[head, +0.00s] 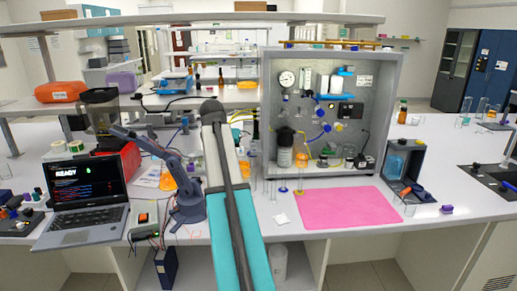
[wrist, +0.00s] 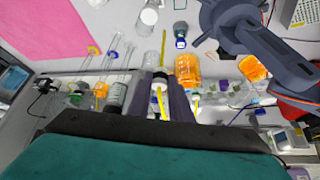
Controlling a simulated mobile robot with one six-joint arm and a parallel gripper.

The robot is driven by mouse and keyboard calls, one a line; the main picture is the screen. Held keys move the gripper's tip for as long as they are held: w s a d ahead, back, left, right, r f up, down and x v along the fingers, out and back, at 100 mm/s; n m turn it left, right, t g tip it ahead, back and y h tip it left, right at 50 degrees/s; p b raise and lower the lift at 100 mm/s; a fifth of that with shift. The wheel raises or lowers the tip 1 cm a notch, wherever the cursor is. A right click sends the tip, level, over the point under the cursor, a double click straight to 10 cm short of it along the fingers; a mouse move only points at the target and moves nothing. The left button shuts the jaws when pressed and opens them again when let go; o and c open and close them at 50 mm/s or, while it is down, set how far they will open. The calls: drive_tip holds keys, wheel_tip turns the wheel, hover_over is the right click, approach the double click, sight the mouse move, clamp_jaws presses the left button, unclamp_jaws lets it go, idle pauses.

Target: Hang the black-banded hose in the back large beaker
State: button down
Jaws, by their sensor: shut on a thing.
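My gripper (wrist: 162,84) is at the middle of the wrist view, its dark fingers close around a thin yellow hose (wrist: 162,94) with a pale collar. I cannot tell which one is the back large beaker. In the head view my own arm hides the gripper and the hose.
Slim glass vessels with blue and yellow rings (wrist: 114,42) stand left of the gripper. Orange-filled glassware (wrist: 188,72) and a blue-grey robot arm (head: 180,165) are close by. The grey rig cabinet (head: 391,75) and pink mat (head: 345,209) lie right; the mat is clear.

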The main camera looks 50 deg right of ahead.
drive_tip(key=w+a+f+n+t+y+b, duration=0.1)
drive_tip(key=w+a+f+n, duration=0.1)
drive_tip(key=w+a, duration=0.35)
drive_tip(key=w+a+f+n+t, duration=0.1)
drive_tip(key=w+a+f+n, duration=0.1)
drive_tip(key=a, duration=0.7)
drive_tip(key=w+a+f+n+t+y+b, duration=0.1)
drive_tip(key=a+f+n, duration=0.3)
drive_tip(key=a, duration=1.5)
drive_tip(key=w+a+f+n+y+b, duration=0.1)
drive_tip(key=w+a+f+n+y, duration=0.1)
drive_tip(key=a, duration=1.8)
wheel_tip(320, 180, down, 3)
drive_tip(key=n+y, duration=0.1)
drive_tip(key=n, duration=0.2)
drive_tip(key=shift+a+t+y+b, duration=0.15)
drive_tip(key=shift+t+y+b, duration=0.25)
drive_tip(key=shift+r, duration=0.1)
